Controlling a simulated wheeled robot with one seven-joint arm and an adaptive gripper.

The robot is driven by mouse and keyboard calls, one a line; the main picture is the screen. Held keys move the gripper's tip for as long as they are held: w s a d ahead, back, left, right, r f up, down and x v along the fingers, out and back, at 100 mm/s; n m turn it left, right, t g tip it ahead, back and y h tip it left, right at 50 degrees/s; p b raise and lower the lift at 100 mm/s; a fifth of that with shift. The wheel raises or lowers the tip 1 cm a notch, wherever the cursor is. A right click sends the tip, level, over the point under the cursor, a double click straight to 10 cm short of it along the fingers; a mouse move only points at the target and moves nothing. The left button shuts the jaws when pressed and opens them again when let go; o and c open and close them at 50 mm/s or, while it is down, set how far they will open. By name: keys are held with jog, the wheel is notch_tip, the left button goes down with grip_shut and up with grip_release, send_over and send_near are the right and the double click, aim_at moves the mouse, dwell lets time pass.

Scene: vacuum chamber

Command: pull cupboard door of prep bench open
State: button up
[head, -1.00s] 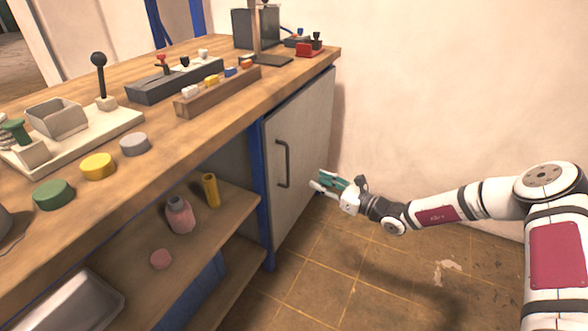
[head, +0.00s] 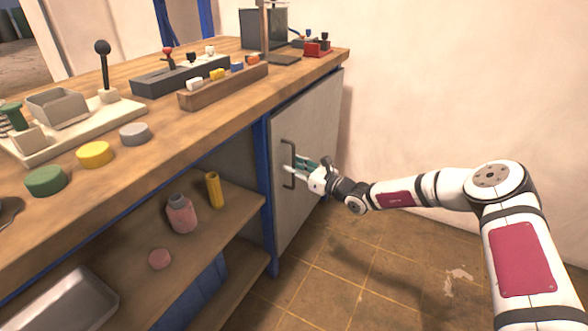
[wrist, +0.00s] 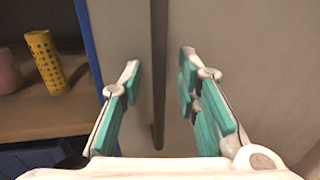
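The grey cupboard door (head: 308,132) of the prep bench is shut, at the right end of the bench under the wooden top. Its dark vertical bar handle (head: 287,158) is on the door's left side. My gripper (head: 292,166) is at the handle in the head view. In the wrist view the handle (wrist: 158,75) runs between the two open, teal-padded fingers of my gripper (wrist: 160,85), with a gap on each side. Whether the fingertips reach past the bar is hard to tell.
A blue bench post (head: 262,185) stands left of the door. Open shelves beside it hold a pink bottle (head: 181,214) and a yellow cylinder (head: 214,190). A wall (head: 440,90) is close on the right. The tiled floor (head: 330,270) before the door is clear.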

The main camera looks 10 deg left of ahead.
jog(key=shift+a, duration=0.15)
grip_shut()
